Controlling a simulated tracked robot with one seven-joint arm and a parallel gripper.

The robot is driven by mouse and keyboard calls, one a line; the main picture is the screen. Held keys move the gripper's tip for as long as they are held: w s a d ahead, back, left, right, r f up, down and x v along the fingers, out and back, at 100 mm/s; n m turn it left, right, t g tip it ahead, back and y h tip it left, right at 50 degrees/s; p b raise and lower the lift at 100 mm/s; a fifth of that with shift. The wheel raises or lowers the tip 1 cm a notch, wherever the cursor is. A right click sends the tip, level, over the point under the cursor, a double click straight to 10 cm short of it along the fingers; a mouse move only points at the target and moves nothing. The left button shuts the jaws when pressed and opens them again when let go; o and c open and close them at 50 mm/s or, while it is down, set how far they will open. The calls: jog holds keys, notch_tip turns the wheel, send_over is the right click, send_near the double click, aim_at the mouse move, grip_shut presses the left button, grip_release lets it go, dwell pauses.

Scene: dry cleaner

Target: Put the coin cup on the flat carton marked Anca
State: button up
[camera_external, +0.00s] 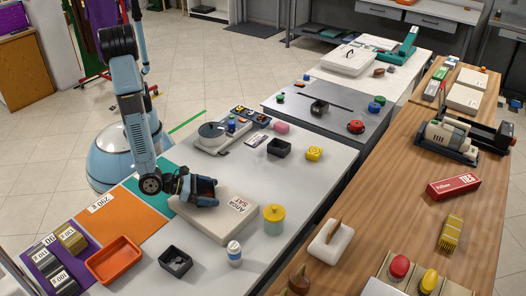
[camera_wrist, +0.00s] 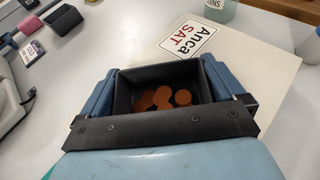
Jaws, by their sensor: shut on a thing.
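The coin cup (camera_wrist: 123,92) is a black square cup with several copper-coloured coins in it. My gripper (camera_external: 205,188) is shut on its two sides, with blue fingers left and right of it in the wrist view (camera_wrist: 160,92). The flat cream carton (camera_external: 225,229) bears a white label reading "Anca SAT"; it also shows in the wrist view (camera_wrist: 262,68). The cup is over the carton's back left part, roughly upright. I cannot tell whether its underside touches the carton; my gripper hides that.
A yellow-lidded jar (camera_external: 274,222) and a white bottle (camera_external: 234,253) stand right of the carton. Another black cup (camera_external: 175,262) and an orange tray (camera_external: 114,262) are in front. A black bin (camera_external: 279,148) and a scale (camera_external: 212,136) stand behind.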

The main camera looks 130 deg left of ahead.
jog(key=o, duration=0.7)
